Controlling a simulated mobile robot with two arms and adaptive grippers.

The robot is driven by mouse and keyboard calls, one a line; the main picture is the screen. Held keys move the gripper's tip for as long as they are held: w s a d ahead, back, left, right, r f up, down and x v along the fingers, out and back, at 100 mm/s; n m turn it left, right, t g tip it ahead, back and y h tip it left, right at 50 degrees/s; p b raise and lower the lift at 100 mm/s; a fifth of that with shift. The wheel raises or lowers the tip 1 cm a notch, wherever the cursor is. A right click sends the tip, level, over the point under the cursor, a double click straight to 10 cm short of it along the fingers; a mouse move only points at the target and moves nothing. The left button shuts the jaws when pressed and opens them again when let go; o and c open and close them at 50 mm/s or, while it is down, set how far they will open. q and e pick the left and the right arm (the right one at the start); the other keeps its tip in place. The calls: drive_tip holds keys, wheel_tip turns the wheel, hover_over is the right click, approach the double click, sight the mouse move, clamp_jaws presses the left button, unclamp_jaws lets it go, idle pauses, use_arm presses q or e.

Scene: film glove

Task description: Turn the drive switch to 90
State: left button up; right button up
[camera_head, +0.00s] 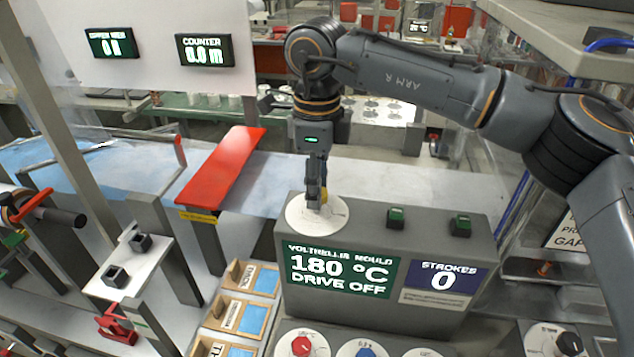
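A grey console (385,235) stands at the centre. Its display (340,270) reads 180 °C and DRIVE OFF. A round white dial plate (332,217) sits on its top left, which seems to be the drive switch; its scale is unreadable. My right gripper (315,203) points straight down at the middle of this plate, its fingertips at the knob's place. A small yellow part (325,190) shows beside the fingers. The fingers hide most of the knob, so I cannot tell whether they grip it. My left gripper is not in view.
Two green buttons (396,218) (461,224) stand right of the dial. A STROKES display (440,280) reads 0. Red (302,345) and blue (366,351) knobs sit in front. A red slanted plate (222,167) rises at left. Labelled wooden trays (238,316) stand front left.

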drive_tip(key=c, duration=0.5)
drive_tip(key=m+b, duration=0.3)
drive_tip(key=shift+f, duration=0.15)
drive_tip(key=m+b, duration=0.2)
drive_tip(key=m, duration=0.2)
drive_tip(key=m+b, duration=0.3)
drive_tip(key=m, duration=0.2)
drive_tip(key=shift+m, duration=0.3)
drive_tip(key=m+b, duration=0.2)
drive_tip(key=m, duration=0.3)
drive_tip(key=shift+m, duration=0.3)
